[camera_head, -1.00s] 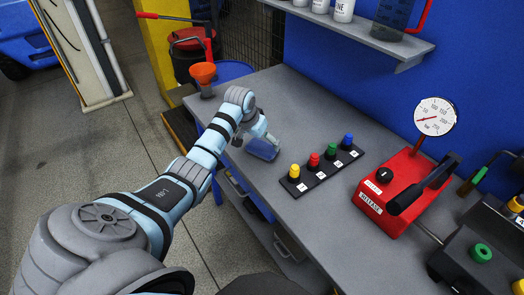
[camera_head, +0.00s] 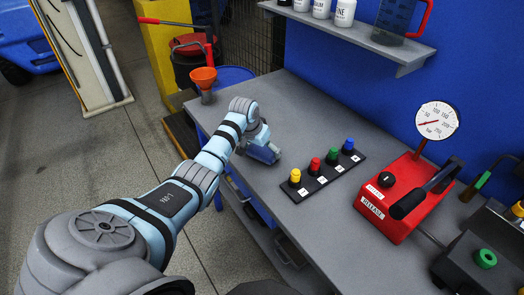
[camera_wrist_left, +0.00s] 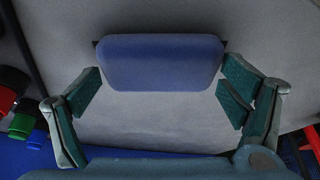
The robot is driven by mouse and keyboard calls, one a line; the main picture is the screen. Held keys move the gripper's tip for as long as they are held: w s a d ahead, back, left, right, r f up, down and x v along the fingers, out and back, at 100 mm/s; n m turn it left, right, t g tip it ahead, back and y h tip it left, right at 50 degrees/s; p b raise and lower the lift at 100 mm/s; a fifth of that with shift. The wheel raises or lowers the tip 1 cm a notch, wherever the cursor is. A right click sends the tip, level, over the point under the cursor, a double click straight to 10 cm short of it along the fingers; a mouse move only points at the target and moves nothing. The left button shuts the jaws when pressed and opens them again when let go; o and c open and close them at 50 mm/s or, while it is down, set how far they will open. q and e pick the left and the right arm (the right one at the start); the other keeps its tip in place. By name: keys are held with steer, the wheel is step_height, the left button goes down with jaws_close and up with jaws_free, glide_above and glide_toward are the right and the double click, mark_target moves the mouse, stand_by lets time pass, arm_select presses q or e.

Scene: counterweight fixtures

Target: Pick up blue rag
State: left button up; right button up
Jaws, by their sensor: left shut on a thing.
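The blue rag (camera_head: 263,153) is a folded, rounded block on the grey workbench, near its front edge. In the left wrist view the rag (camera_wrist_left: 160,62) lies across the upper middle, between the two green-padded fingers. My left gripper (camera_head: 262,140) is down at the rag and partly covers it in the head view. It also shows in the left wrist view (camera_wrist_left: 160,84), with one finger at each end of the rag, shut on it. I cannot tell any gap under the rag. My right gripper is not in view.
A black strip with yellow, red, green and blue knobs (camera_head: 323,175) lies right of the rag. Farther right is a red pump with a gauge (camera_head: 401,192). An orange funnel (camera_head: 204,77) stands at the bench's far left corner. A shelf (camera_head: 350,32) hangs on the blue wall.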

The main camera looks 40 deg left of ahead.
mark_target(262, 150)
arm_select(q)
step_height(262, 150, up, 20)
steer(key=p, duration=0.2)
steer(key=shift+f, duration=0.25)
